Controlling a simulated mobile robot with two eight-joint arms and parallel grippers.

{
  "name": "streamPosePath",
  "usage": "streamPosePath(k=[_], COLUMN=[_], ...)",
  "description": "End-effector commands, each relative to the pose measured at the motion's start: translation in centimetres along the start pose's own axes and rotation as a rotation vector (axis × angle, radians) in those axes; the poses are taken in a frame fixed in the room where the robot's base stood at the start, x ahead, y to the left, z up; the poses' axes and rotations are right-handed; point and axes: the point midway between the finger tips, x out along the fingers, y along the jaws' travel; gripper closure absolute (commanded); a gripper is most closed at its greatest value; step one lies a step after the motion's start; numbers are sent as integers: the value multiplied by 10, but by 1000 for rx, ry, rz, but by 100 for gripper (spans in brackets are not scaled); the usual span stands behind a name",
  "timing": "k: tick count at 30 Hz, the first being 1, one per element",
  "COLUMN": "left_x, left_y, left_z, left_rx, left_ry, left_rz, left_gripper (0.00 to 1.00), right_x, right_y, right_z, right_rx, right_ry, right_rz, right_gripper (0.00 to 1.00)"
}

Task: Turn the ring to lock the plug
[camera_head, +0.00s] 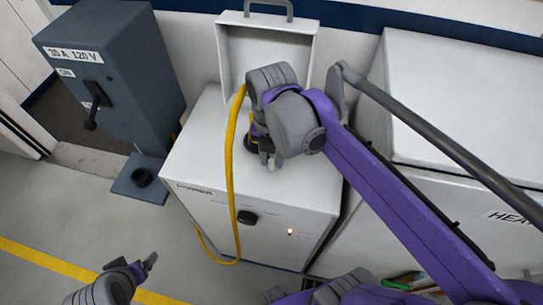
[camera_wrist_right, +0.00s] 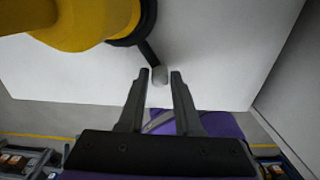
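The yellow plug (camera_wrist_right: 75,22) fills the upper left of the right wrist view, seated against a white surface. A black ring (camera_wrist_right: 147,22) surrounds its base, with a short dark lever ending in a grey knob (camera_wrist_right: 160,75). My right gripper (camera_wrist_right: 160,73) is open, its fingertips on either side of the knob with narrow gaps showing. In the head view my right gripper (camera_head: 270,160) reaches down to the white box's top, and my wrist hides most of the plug and ring. My left gripper (camera_head: 147,264) is at the lower left, away from the box; its opening is unclear.
The white box (camera_head: 200,150) has a raised lid (camera_head: 268,55) and a front knob (camera_head: 247,218). A yellow cable (camera_head: 230,180) hangs over its front. A blue-grey switch box (camera_head: 125,75) with a lever stands left. A white cabinet (camera_head: 455,95) is right. Floor at lower left is open.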

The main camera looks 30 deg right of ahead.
Motion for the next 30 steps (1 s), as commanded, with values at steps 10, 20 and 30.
streamPosePath(k=[10, 20, 30], left_x=[0, -2, -4], left_y=[0, 0, 0], left_z=[0, -2, -5], left_rx=[0, 0, 0], left_ry=[0, 2, 5], left_rz=[0, 0, 0], left_gripper=[14, 14, 14], right_x=[0, -34, -96], right_y=[0, 0, 0], right_z=[0, 0, 0], right_rx=[0, 0, 0], right_ry=[1, 1, 1], right_rz=[0, 0, 0], right_gripper=[43, 43, 43])
